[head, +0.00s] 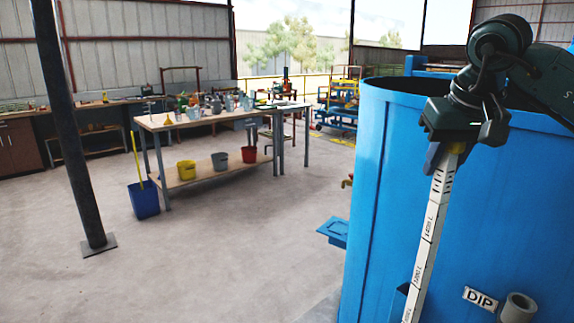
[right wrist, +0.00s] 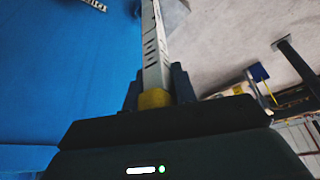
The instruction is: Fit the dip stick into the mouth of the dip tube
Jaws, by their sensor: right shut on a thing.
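The dip stick (head: 431,232) is a long white stick with black graduation marks and a yellow top end. My right gripper (head: 447,156) is shut on this top end, and the stick hangs down, tilted, in front of the blue tank. Its lower end is out of the head view. In the right wrist view the stick (right wrist: 152,45) runs away from between the fingers, with the yellow part (right wrist: 155,98) at the grip. The dip tube's grey round mouth (head: 518,308) is at the lower right, beside the DIP sign (head: 480,298), right of and apart from the stick. My left gripper is not in view.
The large blue tank (head: 395,190) fills the right side. A small blue ledge (head: 334,230) juts out at its left. A workbench (head: 220,118) with tools and buckets stands farther back, near a dark post (head: 72,120).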

